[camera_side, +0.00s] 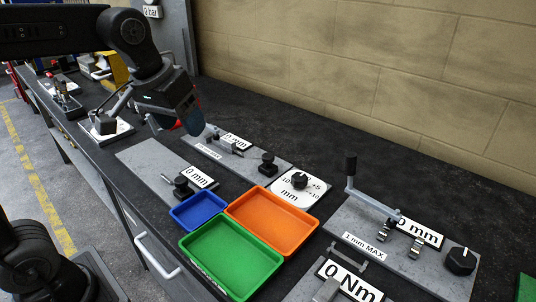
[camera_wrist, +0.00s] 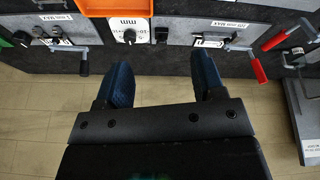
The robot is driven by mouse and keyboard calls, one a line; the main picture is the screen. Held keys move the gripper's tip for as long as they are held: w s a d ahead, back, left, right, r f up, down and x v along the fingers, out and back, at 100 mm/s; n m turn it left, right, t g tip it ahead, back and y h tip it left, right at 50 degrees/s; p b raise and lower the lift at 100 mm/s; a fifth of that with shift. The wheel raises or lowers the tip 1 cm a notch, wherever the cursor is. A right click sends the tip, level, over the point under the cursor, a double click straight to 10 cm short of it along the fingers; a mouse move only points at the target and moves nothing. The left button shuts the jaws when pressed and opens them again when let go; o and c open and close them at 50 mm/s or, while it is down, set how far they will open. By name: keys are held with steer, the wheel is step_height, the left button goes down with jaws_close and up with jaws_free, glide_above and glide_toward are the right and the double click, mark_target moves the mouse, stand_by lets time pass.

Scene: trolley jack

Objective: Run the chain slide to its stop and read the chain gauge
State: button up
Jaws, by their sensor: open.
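My gripper (camera_side: 184,118) hangs above the bench at upper left of the side view, apart from the fixtures. In the wrist view its two blue fingers (camera_wrist: 163,78) stand wide apart with nothing between them. I cannot tell for sure which fixture is the chain slide. One candidate is the grey plate with a small dark clamp-like part (camera_side: 181,186) and a "0 mm" display (camera_side: 200,177). Another grey plate behind it carries a metal block (camera_side: 232,145), a dark knob (camera_side: 267,164) and a partly hidden "0 mm" display (camera_side: 235,141).
Blue (camera_side: 199,211), orange (camera_side: 272,220) and green (camera_side: 231,256) trays stand mid-bench beside a white dial plate (camera_side: 300,188). To the right a crank (camera_side: 351,168) rises from a plate with a "0 mm" display (camera_side: 418,232). A "0 Nm" display (camera_side: 347,281) is in front. Red handles (camera_wrist: 281,39) show in the wrist view.

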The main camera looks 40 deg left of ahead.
steer(key=w+n+g, duration=0.2)
steer(key=w+n, duration=0.1)
steer(key=w, duration=1.1)
steer(key=n+g, duration=0.2)
steer(key=n, duration=0.1)
glide_toward(268, 155)
step_height(268, 155, down, 9)
steer(key=shift+f, duration=0.15)
steer(key=shift+c, duration=0.4)
jaws_close()
